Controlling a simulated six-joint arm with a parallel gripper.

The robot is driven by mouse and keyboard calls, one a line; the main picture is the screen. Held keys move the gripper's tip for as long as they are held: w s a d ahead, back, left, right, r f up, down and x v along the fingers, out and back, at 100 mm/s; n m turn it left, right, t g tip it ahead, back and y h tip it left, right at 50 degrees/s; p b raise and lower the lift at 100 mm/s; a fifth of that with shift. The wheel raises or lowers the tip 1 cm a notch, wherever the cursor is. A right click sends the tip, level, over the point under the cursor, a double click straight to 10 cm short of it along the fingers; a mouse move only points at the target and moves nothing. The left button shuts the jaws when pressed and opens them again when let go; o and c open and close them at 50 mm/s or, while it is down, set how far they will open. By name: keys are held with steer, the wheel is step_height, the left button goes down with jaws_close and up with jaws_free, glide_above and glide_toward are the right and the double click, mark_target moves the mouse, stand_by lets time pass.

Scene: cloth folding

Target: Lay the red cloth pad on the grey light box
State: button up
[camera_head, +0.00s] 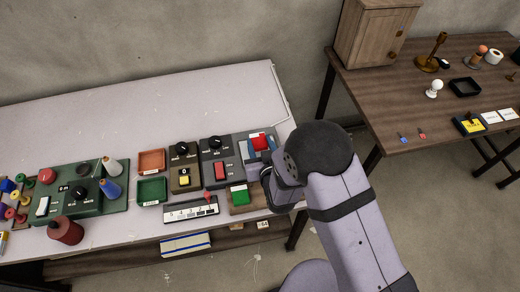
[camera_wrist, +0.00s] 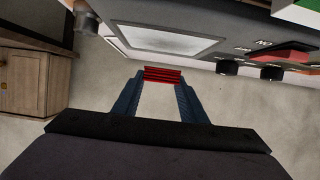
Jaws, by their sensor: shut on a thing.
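My gripper (camera_head: 260,150) is shut on the red cloth pad (camera_head: 261,142), near the right end of the white table. In the wrist view the pad (camera_wrist: 163,75) shows as a folded red strip between the two blue fingertips (camera_wrist: 162,80). The grey light box (camera_wrist: 112,16) with its pale rectangular panel lies beyond the pad in the wrist view. In the head view the box's pale panel (camera_head: 243,149) shows in part beside the fingers; the pad and my arm hide the rest. The pad appears held apart from the panel.
Left of the light box stand a grey panel with a red switch (camera_head: 220,171) and a box with a yellow button (camera_head: 184,178). A green pad (camera_head: 239,195) lies in front. Orange (camera_head: 152,160) and green (camera_head: 152,190) trays are further left. The table's back is clear.

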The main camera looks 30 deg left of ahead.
steer(key=shift+f+p, duration=0.3)
steer(key=shift+f, duration=1.6)
steer(key=shift+f, duration=0.2)
steer(key=o, duration=1)
steer(key=shift+r, duration=0.25)
steer(key=shift+b+v, duration=0.95)
steer(key=shift+v, duration=2.8)
